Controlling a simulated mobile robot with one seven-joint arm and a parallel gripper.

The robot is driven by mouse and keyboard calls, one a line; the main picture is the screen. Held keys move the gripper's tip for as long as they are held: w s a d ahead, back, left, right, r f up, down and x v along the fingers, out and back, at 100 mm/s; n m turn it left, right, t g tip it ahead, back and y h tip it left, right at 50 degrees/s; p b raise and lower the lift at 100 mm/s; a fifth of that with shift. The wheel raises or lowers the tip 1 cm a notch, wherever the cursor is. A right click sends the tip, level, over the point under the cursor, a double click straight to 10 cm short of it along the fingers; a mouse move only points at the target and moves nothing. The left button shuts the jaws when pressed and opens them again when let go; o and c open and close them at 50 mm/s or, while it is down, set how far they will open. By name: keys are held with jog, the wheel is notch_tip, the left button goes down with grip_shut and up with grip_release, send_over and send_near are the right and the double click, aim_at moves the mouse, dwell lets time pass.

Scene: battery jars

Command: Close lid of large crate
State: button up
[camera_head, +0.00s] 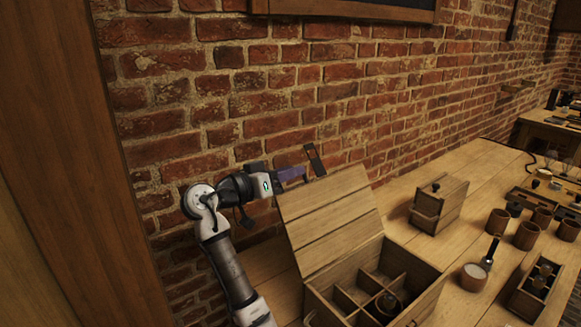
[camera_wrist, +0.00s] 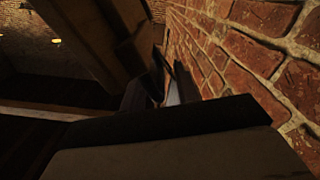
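The large wooden crate (camera_head: 425,305) stands on the table at the bottom centre of the head view. Its planked lid (camera_head: 330,218) is open, tilted up and back toward the brick wall. Wooden dividers split the inside into compartments, and a dark round jar (camera_head: 387,303) sits in one. My gripper (camera_head: 315,160) is behind the lid's upper edge, between lid and wall. I cannot tell whether it touches the lid. In the wrist view, dark gripper parts fill the lower middle close to the brick wall; the finger gap is not clear.
A smaller closed wooden box (camera_head: 438,204) stands right of the lid. Several wooden cups (camera_head: 527,235), a bowl of white stuff (camera_head: 473,277) and a small rack (camera_head: 535,290) stand farther right. The brick wall (camera_head: 240,110) is close behind my arm. Bare table lies behind the small box.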

jog(key=shift+w+d, duration=0.3)
jog(key=shift+d, duration=0.1)
jog(key=shift+c, duration=0.4)
grip_shut()
jog(key=shift+s+d, duration=0.1)
